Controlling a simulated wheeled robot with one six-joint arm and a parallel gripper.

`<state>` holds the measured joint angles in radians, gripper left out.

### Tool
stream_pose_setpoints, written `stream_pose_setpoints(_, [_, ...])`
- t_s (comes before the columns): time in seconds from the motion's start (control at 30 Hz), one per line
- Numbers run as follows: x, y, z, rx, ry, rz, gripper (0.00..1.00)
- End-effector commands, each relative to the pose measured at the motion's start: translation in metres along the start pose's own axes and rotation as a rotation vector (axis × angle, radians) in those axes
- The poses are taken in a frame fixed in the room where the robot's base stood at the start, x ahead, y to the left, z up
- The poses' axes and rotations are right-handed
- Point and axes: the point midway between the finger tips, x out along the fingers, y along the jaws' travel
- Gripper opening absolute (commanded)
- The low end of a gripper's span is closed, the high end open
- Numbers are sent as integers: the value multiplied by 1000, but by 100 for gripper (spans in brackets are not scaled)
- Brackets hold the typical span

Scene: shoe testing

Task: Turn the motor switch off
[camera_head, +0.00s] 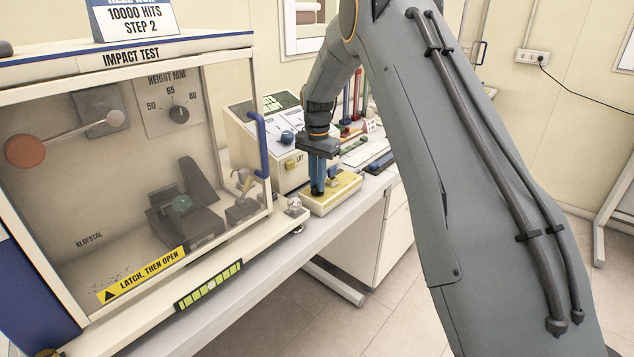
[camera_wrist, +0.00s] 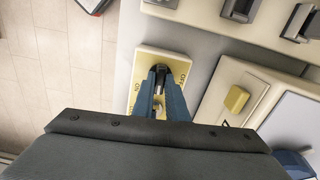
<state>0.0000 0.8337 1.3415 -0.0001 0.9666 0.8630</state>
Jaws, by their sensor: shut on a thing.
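The motor switch sits on a small cream and yellow box (camera_head: 345,190) at the front of the bench, right of the impact test cabinet. In the wrist view its yellow plate (camera_wrist: 141,62) has lettering on both sides, and a dark switch lever (camera_wrist: 160,70) stands at its middle. My gripper (camera_head: 318,188) points down onto this box. In the wrist view my gripper's blue fingers (camera_wrist: 160,86) are shut on the lever. The fingers partly hide the lever, and its exact tilt cannot be told.
The impact test cabinet (camera_head: 130,57) with its blue handle (camera_head: 259,145) stands close on the left. A control box with a yellow button (camera_wrist: 236,99) stands just behind the switch box. Coloured items and a keyboard lie farther along the bench. Open floor (camera_wrist: 62,60) lies in front.

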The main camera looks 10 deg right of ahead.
Motion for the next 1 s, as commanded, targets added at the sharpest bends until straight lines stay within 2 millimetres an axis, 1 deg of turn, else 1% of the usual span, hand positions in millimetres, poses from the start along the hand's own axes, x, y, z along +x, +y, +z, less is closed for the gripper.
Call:
stream_pose_setpoints(0.27, [0, -1, -1, -208, 1, -1, 0])
stream_pose_setpoints(1.0, [-1, -1, -1, -912, 3, -1, 0])
